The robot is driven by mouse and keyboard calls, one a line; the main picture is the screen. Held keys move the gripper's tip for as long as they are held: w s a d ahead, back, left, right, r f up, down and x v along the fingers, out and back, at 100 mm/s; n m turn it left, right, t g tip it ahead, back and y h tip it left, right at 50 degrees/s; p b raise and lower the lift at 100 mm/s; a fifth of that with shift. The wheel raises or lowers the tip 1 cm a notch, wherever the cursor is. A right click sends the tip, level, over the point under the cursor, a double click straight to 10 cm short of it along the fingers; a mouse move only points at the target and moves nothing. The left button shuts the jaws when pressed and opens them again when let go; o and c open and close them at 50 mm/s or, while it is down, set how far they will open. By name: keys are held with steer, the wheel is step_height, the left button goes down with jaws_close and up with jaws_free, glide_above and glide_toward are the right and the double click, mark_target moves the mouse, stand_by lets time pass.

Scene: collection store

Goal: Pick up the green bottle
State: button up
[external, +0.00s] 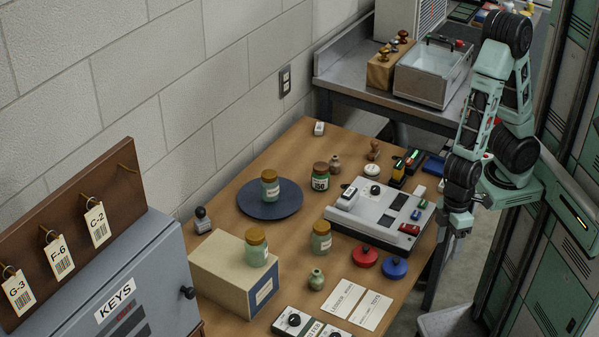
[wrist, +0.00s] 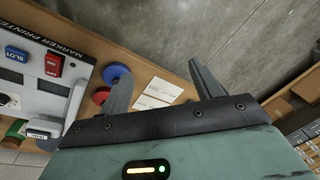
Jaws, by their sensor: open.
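A small pale-green bottle (external: 316,279) with a narrow neck stands on the wooden table near its front, left of the paper cards. Several greenish glass jars with brown lids also show: one on the blue plate (external: 270,187), a darker labelled one (external: 320,178), one on the cardboard box (external: 256,249) and one beside that box (external: 321,238). My gripper (external: 457,222) hangs at the table's right edge, apart from all of these. In the wrist view its two fingers (wrist: 160,82) are spread, with nothing held between them. I cannot make out the small bottle there.
A marker printer (external: 376,215) lies between my gripper and the jars; it also shows in the wrist view (wrist: 50,88). Red (external: 365,257) and blue (external: 394,267) discs and paper cards (external: 358,304) lie in front. A grey key cabinet (external: 150,285) stands left; green lockers (external: 550,255) stand right.

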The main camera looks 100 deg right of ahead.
mark_target(312, 281)
steer(key=w+d+f+m+t+y+p, duration=0.1)
steer(key=w+d+f+m+t, duration=0.1)
steer(key=w+m, duration=0.3)
steer(key=w+d+f+m+t+y+p, duration=0.1)
steer(key=w+d+f+m, duration=0.4)
steer(key=m, duration=0.7)
steer(key=w+d+f+m+t+y+p, duration=0.1)
steer(key=w+d+f+m+t, duration=0.3)
steer(key=m, duration=0.4)
steer(key=shift+w+t+y, duration=0.7)
steer(key=shift+w, duration=0.1)
steer(key=d+m+t, duration=0.1)
steer(key=m, duration=0.1)
steer(key=w+d+m+t+h, duration=0.1)
steer(key=d+m, duration=0.1)
steer(key=m, duration=0.1)
steer(key=w+d+m+t+p, duration=0.1)
steer(key=m, duration=0.1)
steer(key=shift+d+r+h, duration=0.3)
steer(key=shift+d, duration=0.05)
steer(key=shift+w+m+t, duration=0.25)
steer(key=shift+m+t, duration=0.05)
steer(key=shift+m, duration=0.1)
steer(key=p+x, duration=0.2)
steer(key=x, duration=1.4)
steer(key=shift+w+f+p, duration=0.3)
steer(key=shift+p, duration=0.1)
steer(key=c, duration=1.1)
